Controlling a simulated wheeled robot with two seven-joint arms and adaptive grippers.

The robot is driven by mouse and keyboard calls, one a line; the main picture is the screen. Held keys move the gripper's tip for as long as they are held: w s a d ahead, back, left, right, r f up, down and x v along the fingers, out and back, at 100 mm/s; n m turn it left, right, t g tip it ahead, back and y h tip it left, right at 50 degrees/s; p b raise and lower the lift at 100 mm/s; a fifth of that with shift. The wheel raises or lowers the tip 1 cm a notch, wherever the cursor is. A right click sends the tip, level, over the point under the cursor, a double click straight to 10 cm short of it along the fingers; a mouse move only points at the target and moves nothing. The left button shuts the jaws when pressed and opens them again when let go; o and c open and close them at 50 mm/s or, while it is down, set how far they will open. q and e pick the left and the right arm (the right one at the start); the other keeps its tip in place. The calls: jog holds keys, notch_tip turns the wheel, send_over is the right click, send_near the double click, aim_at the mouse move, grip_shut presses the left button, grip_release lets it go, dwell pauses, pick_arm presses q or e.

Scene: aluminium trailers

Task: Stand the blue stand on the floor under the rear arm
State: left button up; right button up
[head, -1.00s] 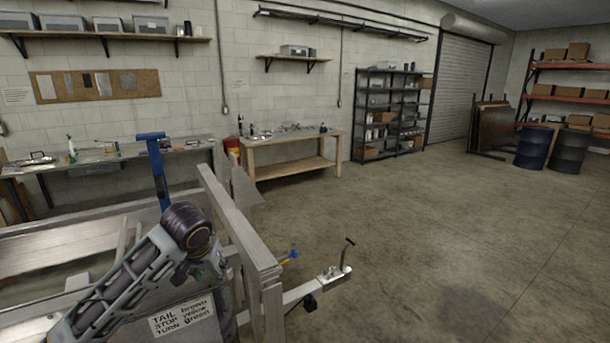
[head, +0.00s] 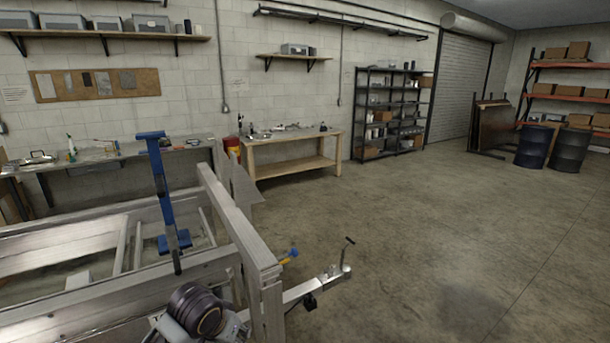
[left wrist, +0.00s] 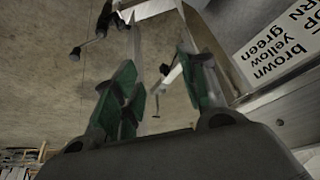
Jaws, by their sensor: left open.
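The blue stand (head: 162,190) is upright in the head view, at the left among the trailer's rails. It has a flat crossbar on top, a blue foot low down and a dark rod below that; I cannot tell what its lower end rests on. My left arm shows at the bottom of the head view, short of the stand, with its gripper hidden there. In the left wrist view my left gripper (left wrist: 160,88) is open, its green-padded fingers apart, with nothing clearly held between them. I cannot make out which part is the rear arm. My right gripper is not in view.
The aluminium trailer frame (head: 230,215) fills the lower left. Its drawbar with a coupler (head: 335,272) juts right over the floor. A wiring label (left wrist: 275,50) is near my left gripper. A wooden bench (head: 290,145) stands behind. The floor at right is clear.

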pick_arm(q)
jog(key=s+a+f+g, duration=0.1)
jog(key=s+a+f, duration=0.1)
jog(key=s+f, duration=0.5)
jog(key=s+a+f, duration=0.2)
jog(key=s+f, duration=0.1)
jog(key=s, duration=0.8)
notch_tip(320, 180, down, 34)
jog(key=s+g+b, duration=0.2)
jog(key=s, duration=0.1)
jog(key=s+a+f, duration=0.2)
jog(key=s+f, duration=0.9)
jog(key=s+a+f+y+b, duration=0.1)
jog(key=s+a+f, duration=0.1)
jog(key=s+f, duration=0.8)
jog(key=shift+s+a+f+g, duration=0.2)
jog(key=shift+s+f+g, duration=0.2)
jog(key=shift+s, duration=0.25)
